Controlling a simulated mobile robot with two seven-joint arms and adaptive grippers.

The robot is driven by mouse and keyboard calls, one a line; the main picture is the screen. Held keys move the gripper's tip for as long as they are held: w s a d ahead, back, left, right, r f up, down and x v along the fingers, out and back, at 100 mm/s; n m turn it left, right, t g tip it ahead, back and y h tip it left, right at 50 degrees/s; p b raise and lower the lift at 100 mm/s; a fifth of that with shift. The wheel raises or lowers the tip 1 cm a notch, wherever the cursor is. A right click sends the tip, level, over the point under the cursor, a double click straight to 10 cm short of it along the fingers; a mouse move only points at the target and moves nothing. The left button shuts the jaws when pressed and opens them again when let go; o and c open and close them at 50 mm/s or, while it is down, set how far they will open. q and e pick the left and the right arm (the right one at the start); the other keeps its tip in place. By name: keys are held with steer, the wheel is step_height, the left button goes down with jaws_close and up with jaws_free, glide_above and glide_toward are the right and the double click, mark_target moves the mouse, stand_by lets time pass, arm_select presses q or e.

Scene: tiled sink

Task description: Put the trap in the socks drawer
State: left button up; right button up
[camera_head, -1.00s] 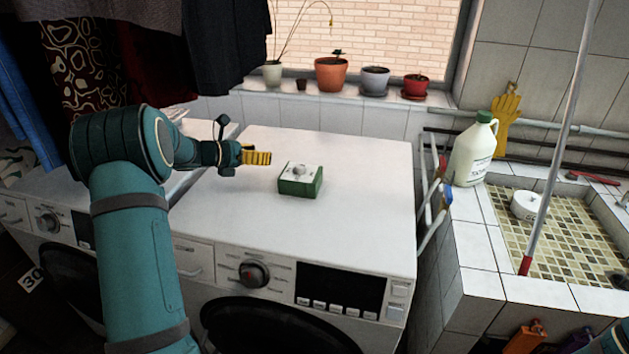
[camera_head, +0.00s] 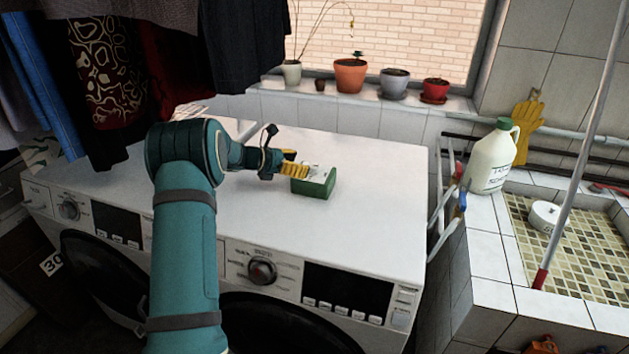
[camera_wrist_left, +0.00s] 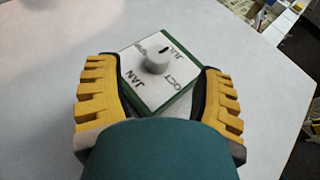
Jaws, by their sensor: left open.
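A small green box with a white top (camera_head: 317,184), apparently the trap, sits on the right white washing machine. In the left wrist view, my left gripper (camera_wrist_left: 158,82) has a finger on each side of the box's near part, with gaps visible. I see no drawer marked as the socks drawer. My right gripper is out of view.
The right washing machine's top (camera_head: 380,200) is otherwise clear. Clothes (camera_head: 110,60) hang at the upper left. Flower pots (camera_head: 350,76) line the windowsill. A white jug (camera_head: 490,163) stands beside the tiled sink (camera_head: 590,262) on the right, and a pole (camera_head: 585,130) leans there.

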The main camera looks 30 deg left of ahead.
mark_target(311, 166)
arm_select(q)
steer(key=x, duration=0.5)
steer(key=shift+f, duration=0.25)
steer(key=shift+a, duration=0.1)
steer(key=shift+c, duration=0.2)
steer(key=shift+s, duration=0.1)
jaws_close()
